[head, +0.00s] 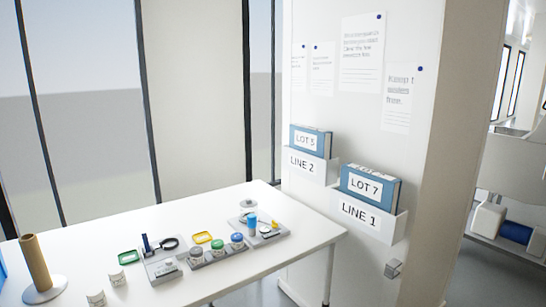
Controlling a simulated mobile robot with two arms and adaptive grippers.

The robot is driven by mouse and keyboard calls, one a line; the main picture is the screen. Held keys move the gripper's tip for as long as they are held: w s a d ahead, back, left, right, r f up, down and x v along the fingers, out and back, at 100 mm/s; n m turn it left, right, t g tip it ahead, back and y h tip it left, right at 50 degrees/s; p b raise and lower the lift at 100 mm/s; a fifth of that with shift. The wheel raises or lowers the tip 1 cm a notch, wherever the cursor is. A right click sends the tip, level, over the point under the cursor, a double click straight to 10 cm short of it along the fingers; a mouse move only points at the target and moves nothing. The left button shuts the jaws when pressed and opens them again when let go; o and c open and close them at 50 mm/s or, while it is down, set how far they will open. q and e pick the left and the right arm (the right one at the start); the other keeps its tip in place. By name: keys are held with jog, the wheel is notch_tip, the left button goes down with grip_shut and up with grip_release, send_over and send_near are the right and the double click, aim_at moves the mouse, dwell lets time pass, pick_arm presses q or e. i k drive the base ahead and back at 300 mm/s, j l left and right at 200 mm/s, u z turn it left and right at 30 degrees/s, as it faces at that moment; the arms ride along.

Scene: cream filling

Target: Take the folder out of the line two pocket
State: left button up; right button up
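The line two pocket (307,167) is a white wall holder labelled "LINE 2" on the side of a white column. A blue folder (299,139) labelled "LOT 5" stands in it, its upper part showing above the pocket's front. To its right and lower, the line one pocket (370,221), labelled "LINE 1", holds another blue folder (384,188) labelled "LOT 7". The lower part of each folder is hidden by its pocket. Neither of my grippers is in the head view.
A white table (110,230) stands at the left, its right end near the pockets. On it are a tray (163,268) with tools, several lidded jars, a second tray (268,238) and a brown roll on a stand (36,265). Papers are pinned above the pockets.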

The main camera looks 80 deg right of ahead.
aim_at(316, 142)
jog(key=z, duration=2.95)
jog(key=i+u, duration=0.1)
jog(key=u, duration=0.4)
